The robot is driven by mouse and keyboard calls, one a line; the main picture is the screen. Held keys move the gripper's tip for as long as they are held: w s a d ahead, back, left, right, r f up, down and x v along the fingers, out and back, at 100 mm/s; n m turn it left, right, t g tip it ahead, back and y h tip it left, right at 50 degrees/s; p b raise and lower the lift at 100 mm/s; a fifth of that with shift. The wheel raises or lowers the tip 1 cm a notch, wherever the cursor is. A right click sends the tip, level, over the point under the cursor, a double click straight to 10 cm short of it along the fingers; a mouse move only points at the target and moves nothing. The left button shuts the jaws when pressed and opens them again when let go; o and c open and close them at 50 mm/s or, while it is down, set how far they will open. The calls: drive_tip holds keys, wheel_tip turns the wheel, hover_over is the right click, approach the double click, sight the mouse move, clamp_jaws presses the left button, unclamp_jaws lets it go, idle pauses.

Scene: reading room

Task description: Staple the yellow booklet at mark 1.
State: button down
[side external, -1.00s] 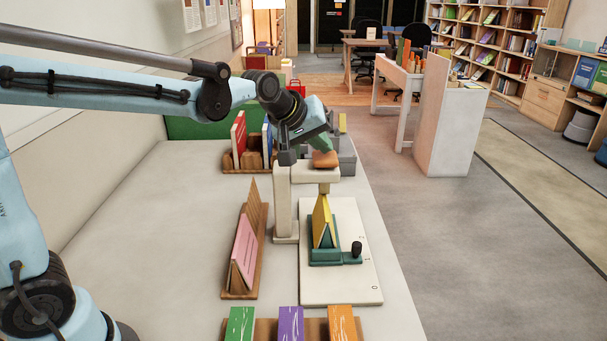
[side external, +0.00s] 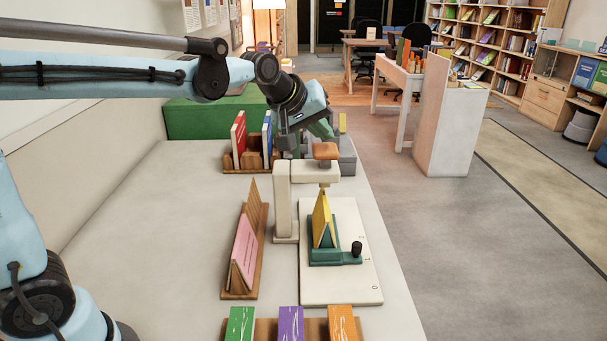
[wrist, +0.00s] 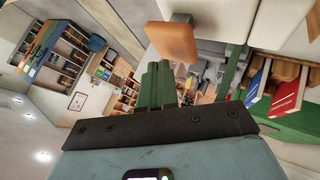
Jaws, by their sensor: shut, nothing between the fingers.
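The yellow booklet (side external: 322,217) stands tented on a teal carriage (side external: 325,257) with a black knob (side external: 357,248). The carriage sits on a white base board (side external: 340,290) with small marks. Its knob end is beside a mark that looks like 1. The cream stapler (side external: 284,200) reaches its arm over the booklet's far end. Its orange press pad (side external: 325,151) is on top and also shows in the wrist view (wrist: 174,42). My gripper (side external: 323,130) is shut and empty, above and behind the pad, apart from it. The staple point is hidden.
A wooden rack with a pink booklet (side external: 244,250) stands left of the stapler. Green, purple and orange booklets (side external: 290,323) are at the near edge. A rack with red and blue books (side external: 239,138) and a grey object (side external: 346,157) are behind. The table's left part is clear.

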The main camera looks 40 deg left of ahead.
sight(321, 149)
drive_tip(key=shift+r, duration=0.15)
drive_tip(key=shift+r, duration=2.5)
drive_tip(key=s+f+m, duration=0.2)
drive_tip(key=s+f, duration=0.3)
drive_tip(key=s, duration=0.2)
drive_tip(key=s+f+m+g, duration=0.1)
drive_tip(key=s+f+m, duration=0.2)
drive_tip(key=s+f, duration=0.2)
drive_tip(key=s+a+f+m+g, duration=0.1)
drive_tip(key=s+f+m, duration=0.2)
drive_tip(key=s, duration=0.6)
wheel_tip(321, 149, down, 2)
drive_tip(key=shift+a+f+y, duration=0.1)
drive_tip(key=shift+y, duration=0.2)
